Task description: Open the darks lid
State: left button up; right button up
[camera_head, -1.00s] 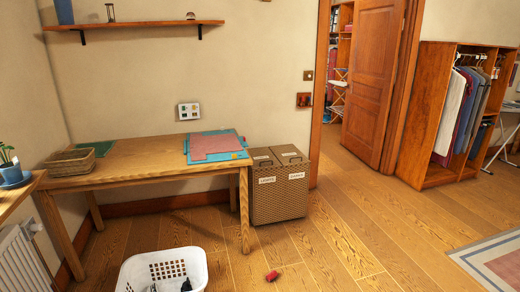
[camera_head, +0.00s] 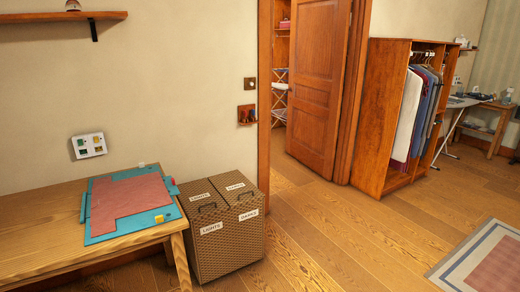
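A brown woven hamper (camera_head: 228,250) stands on the floor against the wall, just right of the wooden table. Its top has two lids side by side, both lying shut, each with a dark handle and a white label. The right lid is the darks lid (camera_head: 236,189), and the front label below it reads as darks. The left lid (camera_head: 203,198) sits above a front label that reads as lights. Neither of my grippers shows in the head view.
A wooden table (camera_head: 40,250) with a teal mat (camera_head: 98,228) and pink cloth (camera_head: 130,198) stands left of the hamper. A doorway with a wooden door (camera_head: 318,85) and a clothes rack (camera_head: 388,125) lie to the right. The floor (camera_head: 340,240) ahead is clear.

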aim_at(235, 190)
jog(key=i+l+z, duration=0.15)
jog(key=i+z, duration=0.3)
jog(key=i, duration=0.2)
jog(key=i+j+z, duration=0.1)
jog(key=i+z, duration=0.35)
jog(key=i, duration=0.15)
